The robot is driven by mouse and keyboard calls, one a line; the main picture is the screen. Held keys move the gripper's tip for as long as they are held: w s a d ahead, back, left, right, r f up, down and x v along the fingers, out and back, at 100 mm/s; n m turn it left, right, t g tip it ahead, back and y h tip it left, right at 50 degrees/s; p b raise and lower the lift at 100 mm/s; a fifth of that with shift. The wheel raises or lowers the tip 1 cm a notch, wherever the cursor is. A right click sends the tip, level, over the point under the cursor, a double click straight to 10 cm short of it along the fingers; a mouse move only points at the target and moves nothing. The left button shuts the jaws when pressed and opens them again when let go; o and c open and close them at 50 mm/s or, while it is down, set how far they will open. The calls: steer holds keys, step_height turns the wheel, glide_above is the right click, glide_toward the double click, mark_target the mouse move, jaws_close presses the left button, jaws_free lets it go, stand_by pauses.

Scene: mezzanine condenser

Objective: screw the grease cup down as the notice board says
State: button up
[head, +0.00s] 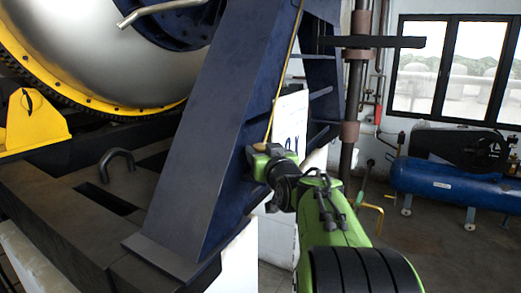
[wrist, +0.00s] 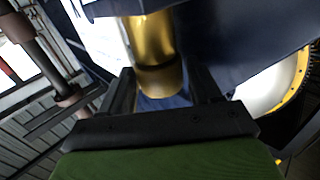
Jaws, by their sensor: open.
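The brass grease cup (wrist: 156,52) shows as a gold cylinder in the upper middle of the wrist view, with a duller lower end. My gripper (wrist: 163,88) is open, with one dark finger on each side of the cup's lower end. I cannot tell whether either finger touches it. In the head view my gripper (head: 260,150) is up against the side of the dark blue sloping frame (head: 215,130), and the cup is mostly hidden there. A white panel with dark lettering (head: 290,118) stands behind, partly covered; its words cannot be read.
A thin brass pipe (head: 286,68) runs down the frame towards my gripper. A rusty vertical pipe (head: 350,130) stands to the right. A large silver drum (head: 90,50) with a yellow rim is at left. A blue tank (head: 445,183) sits by the windows, with open floor before it.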

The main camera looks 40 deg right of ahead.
steer(key=shift+a, duration=0.1)
steer(key=c, duration=0.8)
steer(key=shift+o, duration=0.2)
steer(key=shift+g+h, duration=0.3)
steer(key=shift+h, duration=0.1)
steer(key=shift+w+a+f+m+g+h+b, duration=0.15)
steer(key=shift+m+g+h+b, duration=0.2)
steer(key=shift+m+h, duration=0.2)
steer(key=shift+w+a+r+m+g+h+b, duration=0.15)
steer(key=shift+m+g+h+b, duration=0.1)
steer(key=shift+m+h+b, duration=0.25)
steer(key=shift+f+m+g+h, duration=0.1)
steer(key=shift+m+g+h, duration=0.5)
steer(key=shift+h, duration=0.15)
steer(key=shift+m+g+h+b, duration=0.6)
steer(key=shift+m+g+h, duration=0.85)
steer(key=shift+g, duration=0.25)
